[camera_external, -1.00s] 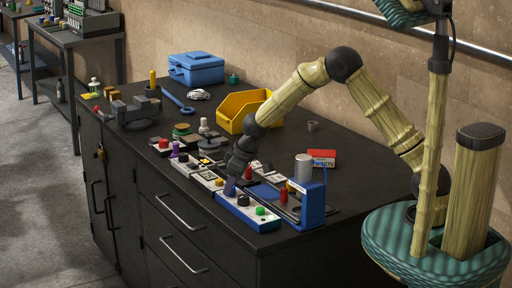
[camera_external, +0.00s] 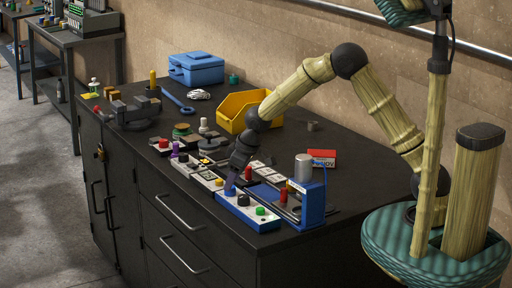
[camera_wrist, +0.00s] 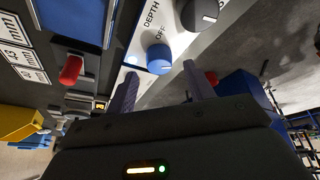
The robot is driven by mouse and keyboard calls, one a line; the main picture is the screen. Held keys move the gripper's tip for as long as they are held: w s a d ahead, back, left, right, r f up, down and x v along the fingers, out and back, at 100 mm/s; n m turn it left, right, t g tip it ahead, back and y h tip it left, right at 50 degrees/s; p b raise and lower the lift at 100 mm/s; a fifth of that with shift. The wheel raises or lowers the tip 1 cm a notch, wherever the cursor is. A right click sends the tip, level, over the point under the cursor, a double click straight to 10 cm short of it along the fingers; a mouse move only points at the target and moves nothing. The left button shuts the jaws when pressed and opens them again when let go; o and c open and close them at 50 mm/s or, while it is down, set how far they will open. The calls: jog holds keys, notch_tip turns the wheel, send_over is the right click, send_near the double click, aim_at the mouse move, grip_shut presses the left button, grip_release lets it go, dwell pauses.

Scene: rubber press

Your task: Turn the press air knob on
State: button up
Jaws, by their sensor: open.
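A blue knob (camera_wrist: 159,58) with an "OFF" mark beside it sits on a white panel (camera_wrist: 185,42) in the wrist view. A black knob (camera_wrist: 200,15) is farther along the panel near the word "DEPTH". In the external view the blue-edged white panel (camera_external: 262,222) lies at the bench's front edge, in front of the blue press (camera_external: 313,204). The blue knob (camera_external: 229,188) shows just below my gripper (camera_external: 234,174). In the wrist view my gripper (camera_wrist: 160,87) is open and empty, its fingers on either side of the knob's line; contact cannot be told.
Red-handled parts (camera_external: 283,196) stand close behind the panel. More white control boxes (camera_external: 187,164) lie to its left. The bench right of the bin is mostly clear.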

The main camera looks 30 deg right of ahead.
jog(key=v, duration=1.5)
jog(key=shift+r+b, duration=0.15)
jog(key=shift+b, duration=0.2)
jog(key=shift+r, duration=0.1)
jog(key=w+a+r+m+g+h+p, duration=0.1)
jog(key=w+m+g+p, duration=0.3)
jog(key=p, duration=0.9)
jog(key=shift+w+a+m+h, duration=0.4)
jog(key=shift+w+a+m, duration=0.45)
jog(key=shift+w, duration=0.35)
jog(key=shift+d, duration=0.1)
jog(key=f+p, duration=0.1)
jog(key=f, duration=0.4)
jog(key=f+p, duration=0.2)
jog(key=f, duration=0.4)
jog(key=a+f+p, duration=0.1)
jog(key=f+p, duration=0.1)
jog(key=f, duration=0.4)
jog(key=shift+s+f, duration=0.1)
jog(key=shift+f, duration=0.1)
